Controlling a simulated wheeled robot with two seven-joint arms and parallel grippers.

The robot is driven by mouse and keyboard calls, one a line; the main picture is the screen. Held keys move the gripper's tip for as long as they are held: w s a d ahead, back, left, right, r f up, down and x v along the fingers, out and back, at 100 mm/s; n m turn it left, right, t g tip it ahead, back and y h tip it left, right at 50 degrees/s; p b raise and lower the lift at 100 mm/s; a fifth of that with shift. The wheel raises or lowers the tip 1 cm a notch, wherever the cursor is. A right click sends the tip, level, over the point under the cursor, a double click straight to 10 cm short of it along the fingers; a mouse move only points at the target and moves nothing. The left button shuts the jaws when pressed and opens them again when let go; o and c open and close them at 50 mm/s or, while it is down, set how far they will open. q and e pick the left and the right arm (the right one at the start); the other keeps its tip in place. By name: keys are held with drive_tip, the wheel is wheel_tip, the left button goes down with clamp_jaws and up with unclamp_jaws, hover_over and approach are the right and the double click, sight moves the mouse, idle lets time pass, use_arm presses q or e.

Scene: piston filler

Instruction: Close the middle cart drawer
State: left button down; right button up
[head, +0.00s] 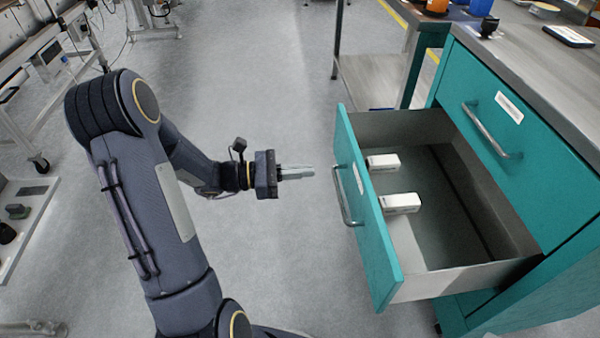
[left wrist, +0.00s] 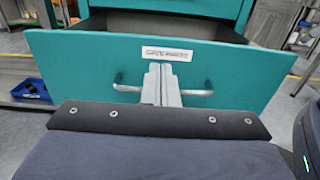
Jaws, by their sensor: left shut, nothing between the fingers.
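The middle cart drawer (head: 365,215) is teal and stands pulled far out of the teal cart (head: 560,240). Two white boxes, a nearer one (head: 401,203) and a farther one (head: 382,162), lie inside it. A metal bar handle (head: 346,197) is on its front. My left gripper (head: 312,171) is shut and empty, a short gap to the left of the drawer front, pointing at it. In the left wrist view, the shut fingers (left wrist: 161,70) overlap the middle of the handle and sit just below the white label (left wrist: 167,54) on the drawer front (left wrist: 235,65). My right gripper is not in view.
A shut upper drawer (head: 520,130) with its own handle is above the open one. The cart's worktop (head: 530,55) holds small items. A bench (head: 385,75) stands behind. The floor (head: 260,90) around my left gripper is clear.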

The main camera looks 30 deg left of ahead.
sight(358, 167)
use_arm(q)
drive_tip(key=b+x, duration=0.2)
drive_tip(key=x, duration=0.8)
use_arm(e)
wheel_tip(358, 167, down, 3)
use_arm(q)
drive_tip(key=shift+d, duration=0.1)
drive_tip(key=b+x, duration=0.1)
drive_tip(key=x, duration=2.5)
drive_tip(key=shift+w, duration=0.15)
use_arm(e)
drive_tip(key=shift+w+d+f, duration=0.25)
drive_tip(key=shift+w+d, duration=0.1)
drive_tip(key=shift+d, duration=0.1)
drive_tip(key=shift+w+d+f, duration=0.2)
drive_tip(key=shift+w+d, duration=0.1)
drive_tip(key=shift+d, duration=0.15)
use_arm(q)
drive_tip(key=shift+f, duration=0.1)
